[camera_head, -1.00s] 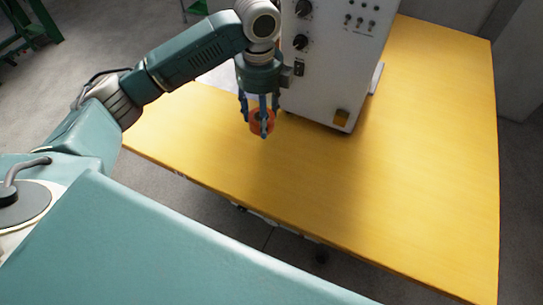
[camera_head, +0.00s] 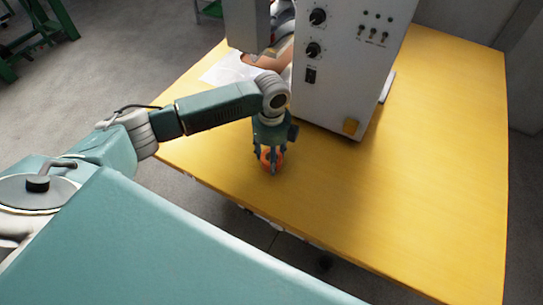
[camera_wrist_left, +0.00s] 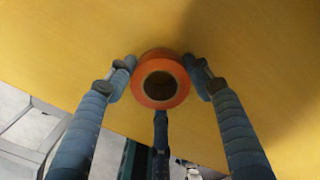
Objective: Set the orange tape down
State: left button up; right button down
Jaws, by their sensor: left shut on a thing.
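The orange tape (camera_head: 266,157) is a small roll held between the fingers of my left gripper (camera_head: 271,163), low over the yellow table (camera_head: 420,150) near its front edge. In the left wrist view the tape (camera_wrist_left: 160,79) shows its round open core, with the blue fingers of the left gripper (camera_wrist_left: 162,85) around it. I cannot tell whether the tape touches the table top. My right gripper is not in view.
A white machine (camera_head: 345,70) with knobs and switches stands on the table just behind the gripper. A white sheet (camera_head: 228,70) lies to its left. The table to the right is clear.

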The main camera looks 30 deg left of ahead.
pick_arm(q)
jog(key=o, duration=1.1)
jog(key=shift+o, duration=0.6)
notch_tip(320, 180, up, 12)
jog(key=shift+b, duration=0.35)
